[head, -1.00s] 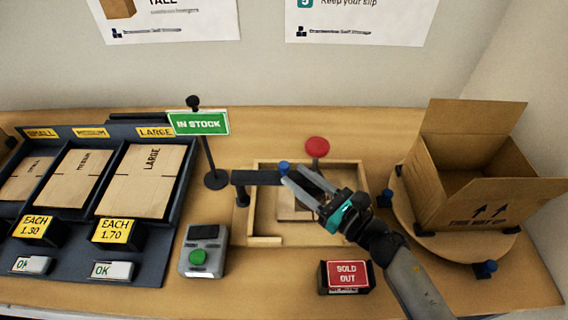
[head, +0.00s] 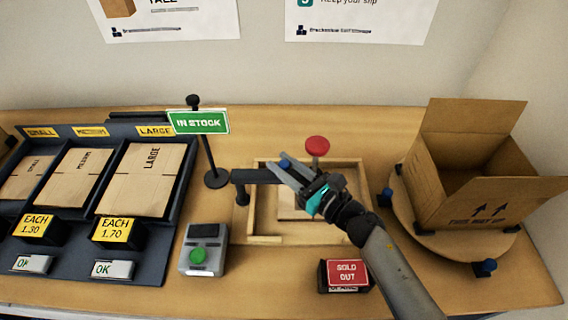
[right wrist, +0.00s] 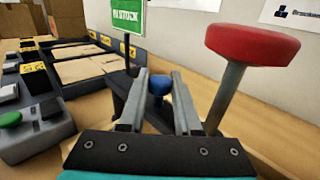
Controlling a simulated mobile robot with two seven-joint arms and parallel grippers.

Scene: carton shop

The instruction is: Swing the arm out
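The dark swing arm (head: 258,175) reaches right from a short post over the light wooden tray (head: 262,240). A blue knob (head: 285,162) tops its free end. My right gripper (head: 279,166) is at that end, its two fingers apart and pointing away from me. In the right wrist view the blue knob (right wrist: 158,84) shows between the open fingertips (right wrist: 158,98); I cannot tell whether they touch it. The dark arm (right wrist: 120,88) runs off to the left behind a finger. My left gripper is not in view.
A red mushroom-topped post (head: 317,147) stands close beside my right gripper. An open carton (head: 465,185) on a round turntable is at the right. A grey box with a green button (head: 198,257), a sold-out sign (head: 347,274) and an in-stock sign (head: 200,122) stand nearby.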

